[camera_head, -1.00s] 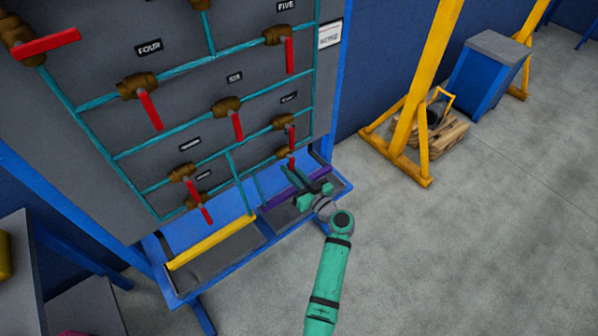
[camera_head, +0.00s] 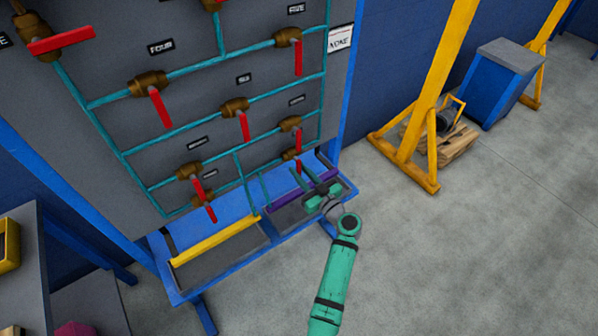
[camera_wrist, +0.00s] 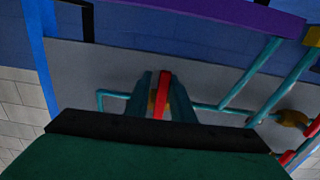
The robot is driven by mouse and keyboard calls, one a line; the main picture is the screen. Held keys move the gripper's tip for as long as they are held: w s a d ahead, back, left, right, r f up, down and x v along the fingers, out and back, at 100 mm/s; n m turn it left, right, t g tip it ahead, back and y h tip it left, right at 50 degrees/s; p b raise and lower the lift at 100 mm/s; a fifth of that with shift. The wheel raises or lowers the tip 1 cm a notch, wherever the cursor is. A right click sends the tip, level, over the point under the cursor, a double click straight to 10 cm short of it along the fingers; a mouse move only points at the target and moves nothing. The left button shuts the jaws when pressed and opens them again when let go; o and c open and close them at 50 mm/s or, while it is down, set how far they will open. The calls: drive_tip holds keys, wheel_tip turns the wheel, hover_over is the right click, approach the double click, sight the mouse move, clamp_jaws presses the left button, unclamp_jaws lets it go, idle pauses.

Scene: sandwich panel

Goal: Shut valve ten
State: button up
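Valve ten's label is not readable; the lowest right valve (camera_head: 291,154) on the grey panel has a brass body and a red lever (camera_head: 299,166) hanging down. My green gripper (camera_head: 304,175) is at the foot of the panel, just below and in front of that lever, its fingers pointing at the panel. In the wrist view my two fingers (camera_wrist: 162,92) are apart, with a red lever (camera_wrist: 163,90) showing in the gap between them and a brass part behind it. I cannot tell whether the fingers touch the lever.
A blue tray frame with a yellow bar (camera_head: 215,241) and a purple bar (camera_head: 290,201) juts out below the panel. Another red-levered valve (camera_head: 190,172) sits low on the left. A yellow post (camera_head: 425,100) stands to the right.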

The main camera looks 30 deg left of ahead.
drive_tip(key=shift+o, duration=0.5)
drive_tip(key=shift+a, duration=0.1)
drive_tip(key=v, duration=1.1)
